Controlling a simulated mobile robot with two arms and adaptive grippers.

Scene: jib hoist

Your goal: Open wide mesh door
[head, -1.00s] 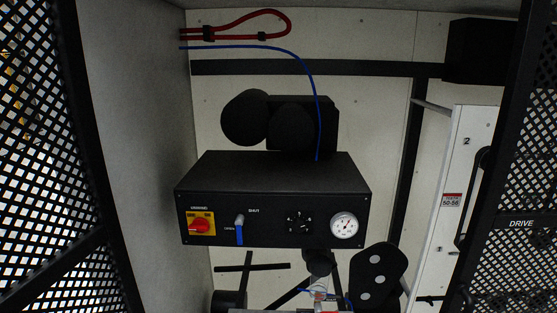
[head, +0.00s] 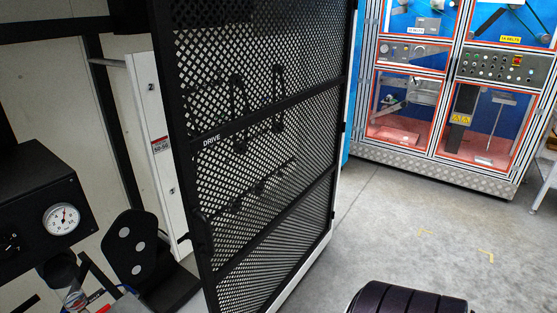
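The mesh door (head: 262,190) is a black-framed panel marked DRIVE, in the middle of the head view. It stands ajar, at an angle to the enclosure. Its near upright edge is on the left, and the enclosure's inside shows beyond that edge. Small dark fittings along its right edge look like hinges. Dark shapes show dimly through the mesh. Neither of my grippers can be made out in the head view.
Inside the enclosure at left are a black control box with a gauge (head: 62,219), a dark plate with grey dots (head: 130,245) and a white panel (head: 152,130). Glazed cabinets (head: 455,65) stand at the back right. Grey floor (head: 400,225) right of the door is clear.

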